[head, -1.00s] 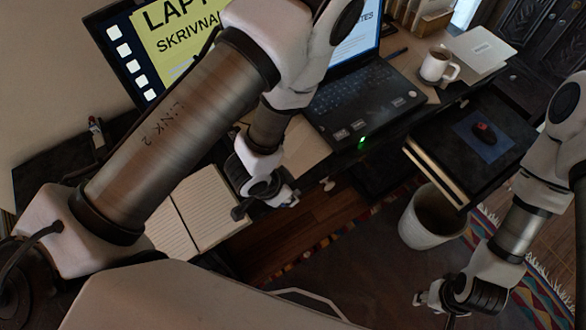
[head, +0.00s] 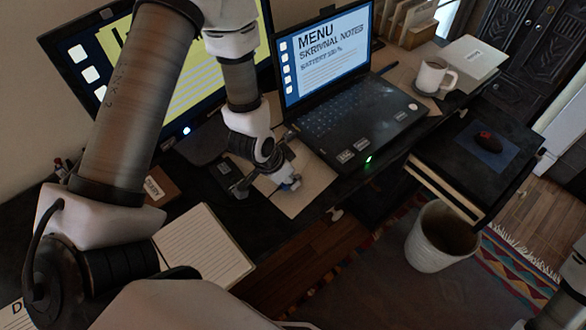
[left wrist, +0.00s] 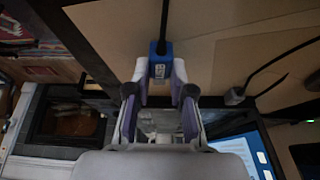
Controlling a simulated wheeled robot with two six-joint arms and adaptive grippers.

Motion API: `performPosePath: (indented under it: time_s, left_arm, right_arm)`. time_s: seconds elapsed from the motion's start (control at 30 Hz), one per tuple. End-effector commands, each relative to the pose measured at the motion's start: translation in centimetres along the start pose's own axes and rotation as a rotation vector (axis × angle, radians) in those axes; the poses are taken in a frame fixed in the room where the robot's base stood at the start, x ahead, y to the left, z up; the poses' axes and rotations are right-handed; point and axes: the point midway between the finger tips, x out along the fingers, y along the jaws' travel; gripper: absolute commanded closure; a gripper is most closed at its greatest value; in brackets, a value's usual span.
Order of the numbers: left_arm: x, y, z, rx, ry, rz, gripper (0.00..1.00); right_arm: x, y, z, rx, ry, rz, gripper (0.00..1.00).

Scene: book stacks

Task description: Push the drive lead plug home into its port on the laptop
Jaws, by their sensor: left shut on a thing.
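The laptop (head: 350,118) stands open on the desk, its lit screen (head: 325,50) facing me and a green light at its front corner. My left gripper (head: 287,181) is over the desk to the left of the laptop, apart from it. It is shut on a blue plug, the drive lead plug (left wrist: 160,66), which shows between the fingertips in the left wrist view with a black lead running up from it. The laptop's screen also shows there at lower right (left wrist: 240,152). The port cannot be made out. My right gripper is out of view.
A brown mat (head: 303,199) lies under my left gripper. A grey plug (left wrist: 234,97) on a black cable lies near it. An open notebook (head: 205,245) is at left, a monitor (head: 75,60) behind. A mug (head: 433,76) stands right of the laptop, a bin (head: 438,240) on the floor.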

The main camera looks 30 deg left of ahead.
Motion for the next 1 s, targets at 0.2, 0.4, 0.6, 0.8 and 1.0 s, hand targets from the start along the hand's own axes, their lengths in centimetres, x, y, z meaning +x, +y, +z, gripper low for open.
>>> performPosePath:
  time_s: [0.2,0.4,0.6,0.8,1.0]
  left_arm:
    - [1.0,-1.3,-0.5,-0.055,0.002,-0.023,0.97]
    - [0.9,-1.5,-0.9,-0.060,0.000,-0.026,0.97]
    - [0.8,-1.5,-0.9,-0.059,0.000,-0.026,0.97]
    - [1.2,-1.6,-1.3,-0.056,0.003,-0.024,0.97]
    - [2.2,-1.7,-3.4,-0.055,0.004,-0.026,0.97]
  right_arm:
    - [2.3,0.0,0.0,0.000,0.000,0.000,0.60]
    - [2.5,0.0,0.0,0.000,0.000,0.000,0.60]
    - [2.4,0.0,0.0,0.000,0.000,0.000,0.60]
    - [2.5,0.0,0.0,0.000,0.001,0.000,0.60]
    - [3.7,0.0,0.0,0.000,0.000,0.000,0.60]
